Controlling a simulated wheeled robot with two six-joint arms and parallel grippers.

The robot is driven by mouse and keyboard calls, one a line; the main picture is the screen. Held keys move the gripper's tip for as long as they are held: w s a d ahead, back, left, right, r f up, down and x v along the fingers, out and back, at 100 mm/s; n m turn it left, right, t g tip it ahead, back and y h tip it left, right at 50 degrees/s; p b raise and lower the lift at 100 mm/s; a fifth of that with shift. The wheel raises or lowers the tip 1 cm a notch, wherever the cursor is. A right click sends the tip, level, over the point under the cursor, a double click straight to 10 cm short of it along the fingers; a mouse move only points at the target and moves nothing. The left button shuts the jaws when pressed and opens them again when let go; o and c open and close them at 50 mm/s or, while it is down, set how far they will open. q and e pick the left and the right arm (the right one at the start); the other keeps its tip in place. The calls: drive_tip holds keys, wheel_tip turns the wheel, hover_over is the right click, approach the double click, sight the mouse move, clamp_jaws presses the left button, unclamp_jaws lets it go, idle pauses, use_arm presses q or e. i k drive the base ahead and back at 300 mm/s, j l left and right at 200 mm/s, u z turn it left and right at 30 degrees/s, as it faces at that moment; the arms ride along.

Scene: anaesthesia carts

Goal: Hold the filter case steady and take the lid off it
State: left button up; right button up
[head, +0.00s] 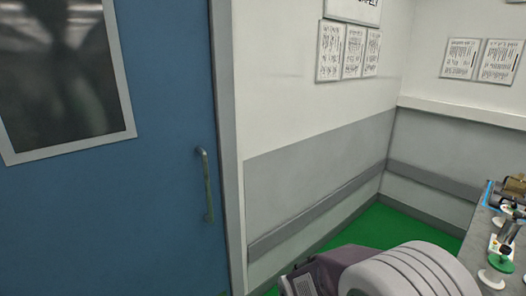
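I cannot make out the filter case or its lid in the head view. Neither of my grippers is in view. Several small items stand on a grey worktop (477,244) at the right edge, partly cut off by the frame. Among them are a white piece with a green round top (500,263) and a metal cylinder (509,231). None of them can be told as the filter case.
A blue door (165,215) with a dark window and a metal handle (207,187) fills the left. Grey-and-white walls with notices (353,52) meet in a corner. A pale ribbed shape at the bottom cannot be identified.

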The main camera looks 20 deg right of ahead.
sight(492, 278)
drive_tip(key=i+z, duration=0.15)
drive_tip(key=z, duration=0.3)
drive_tip(key=i+l+z, duration=0.1)
drive_tip(key=z, duration=0.3)
drive_tip(key=i+j+z, duration=0.1)
drive_tip(key=i+z, duration=0.15)
drive_tip(key=z, duration=0.2)
drive_tip(key=i+j+z, duration=0.1)
drive_tip(key=z, duration=0.3)
drive_tip(key=i+j+z, duration=0.15)
drive_tip(key=z, duration=0.3)
drive_tip(key=i+j+z, duration=0.15)
drive_tip(key=z, duration=0.3)
drive_tip(key=i+j+z, duration=0.2)
drive_tip(key=z, duration=0.3)
drive_tip(key=i+j+z, duration=0.3)
drive_tip(key=z, duration=0.15)
drive_tip(key=i+j+z, duration=0.2)
drive_tip(key=j+z, duration=0.15)
drive_tip(key=z, duration=0.15)
drive_tip(key=i+j+z, duration=0.15)
drive_tip(key=j+z, duration=0.85)
drive_tip(key=i+l, duration=0.05)
drive_tip(key=l, duration=0.05)
